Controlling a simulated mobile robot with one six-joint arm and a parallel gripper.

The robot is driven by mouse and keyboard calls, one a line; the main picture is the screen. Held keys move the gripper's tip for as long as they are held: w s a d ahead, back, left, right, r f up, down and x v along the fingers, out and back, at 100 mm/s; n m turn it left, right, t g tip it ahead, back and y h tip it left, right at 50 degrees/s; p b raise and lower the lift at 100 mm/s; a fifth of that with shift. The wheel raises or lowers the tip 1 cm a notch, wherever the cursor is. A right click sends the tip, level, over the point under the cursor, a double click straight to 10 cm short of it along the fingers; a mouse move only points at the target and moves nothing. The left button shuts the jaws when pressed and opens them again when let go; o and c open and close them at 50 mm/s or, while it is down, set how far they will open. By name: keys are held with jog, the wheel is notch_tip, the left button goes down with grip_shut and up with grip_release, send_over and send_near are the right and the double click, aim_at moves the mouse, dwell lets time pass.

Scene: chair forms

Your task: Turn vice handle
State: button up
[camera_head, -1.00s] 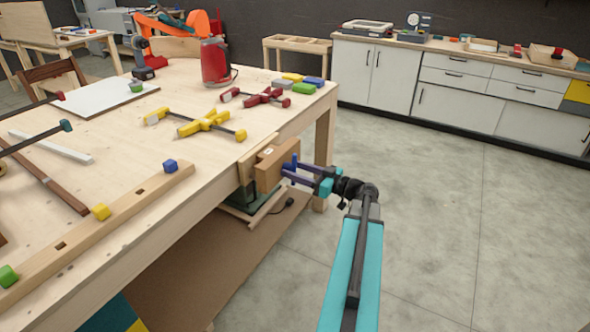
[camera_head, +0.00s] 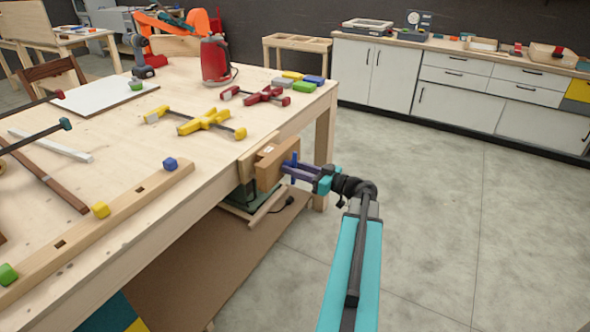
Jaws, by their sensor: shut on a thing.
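The wooden vice (camera_head: 272,165) is mounted on the right front edge of the workbench. Its blue handle (camera_head: 295,161) shows at the outer face of the jaw and stands roughly upright. My gripper (camera_head: 299,169) reaches in from the right with its purple fingers at the handle. It is shut on the handle; the fingertips are small and partly hide its lower part. My teal arm comes up from the bottom of the view.
A lower shelf (camera_head: 200,265) lies under the bench. The floor (camera_head: 450,220) to the right is clear up to white cabinets (camera_head: 390,78).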

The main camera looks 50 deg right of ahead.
jog(key=shift+f+m+b, duration=0.1)
jog(key=shift+m+b, duration=0.25)
jog(key=shift+m, duration=0.05)
jog(key=m+b, duration=0.2)
jog(key=m, duration=0.1)
jog(key=shift+o, duration=0.2)
jog(key=shift+d+m+b, duration=0.1)
jog(key=shift+m+b, duration=0.5)
jog(key=shift+m, duration=1.3)
jog(key=shift+c, duration=0.2)
jog(key=o, duration=1.1)
jog(key=shift+c, duration=0.2)
jog(key=shift+s, duration=0.1)
jog(key=v, duration=1.3)
jog(key=shift+s, duration=0.35)
